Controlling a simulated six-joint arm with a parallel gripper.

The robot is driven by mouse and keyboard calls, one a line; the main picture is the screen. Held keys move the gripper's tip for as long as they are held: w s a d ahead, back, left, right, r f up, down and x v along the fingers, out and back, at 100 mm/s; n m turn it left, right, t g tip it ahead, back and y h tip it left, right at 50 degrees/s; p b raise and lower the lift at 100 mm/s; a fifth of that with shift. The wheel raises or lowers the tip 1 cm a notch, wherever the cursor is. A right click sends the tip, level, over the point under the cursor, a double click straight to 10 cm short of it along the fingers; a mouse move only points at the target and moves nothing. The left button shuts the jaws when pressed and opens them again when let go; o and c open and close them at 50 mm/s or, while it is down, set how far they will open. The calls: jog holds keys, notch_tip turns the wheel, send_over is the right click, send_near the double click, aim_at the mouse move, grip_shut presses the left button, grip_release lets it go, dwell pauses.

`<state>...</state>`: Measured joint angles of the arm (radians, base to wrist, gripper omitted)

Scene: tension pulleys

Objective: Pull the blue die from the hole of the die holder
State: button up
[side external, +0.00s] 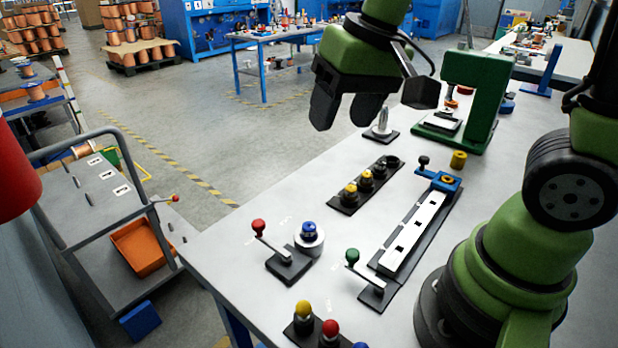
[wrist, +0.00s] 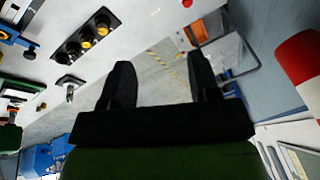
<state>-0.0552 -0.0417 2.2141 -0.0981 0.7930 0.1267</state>
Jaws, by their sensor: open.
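My gripper (side external: 345,118) is open and empty, high above the far left edge of the table; in the wrist view its two black fingers (wrist: 160,66) are apart with floor between them. A blue knob-like piece (side external: 309,230) sits upright on a round white base near the table's front left. A blue block (side external: 440,180) with a black knob stands at the far end of a white strip. I cannot tell which of these is the blue die or its holder. The gripper is apart from both.
A black rack (side external: 365,187) holds yellow and black pieces. Levers with a red knob (side external: 258,226) and a green knob (side external: 352,256) stand nearby. A yellow cylinder (side external: 458,160), a green frame (side external: 486,100) and a metal cone (side external: 382,122) are farther back. The table's left edge borders open floor.

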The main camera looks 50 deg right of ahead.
aim_at(309, 225)
jog(key=w+f+g, duration=0.1)
jog(key=f, duration=0.6)
jog(key=w+f+g, duration=0.1)
jog(key=w+f, duration=0.1)
jog(key=f, duration=0.5)
jog(key=w+f+g+h, duration=0.1)
jog(key=w+f, duration=0.1)
jog(key=f, duration=0.6)
jog(key=shift+a, duration=0.25)
jog(key=shift+c, duration=0.4)
jog(key=shift+r, duration=0.15)
jog(key=c, duration=0.9)
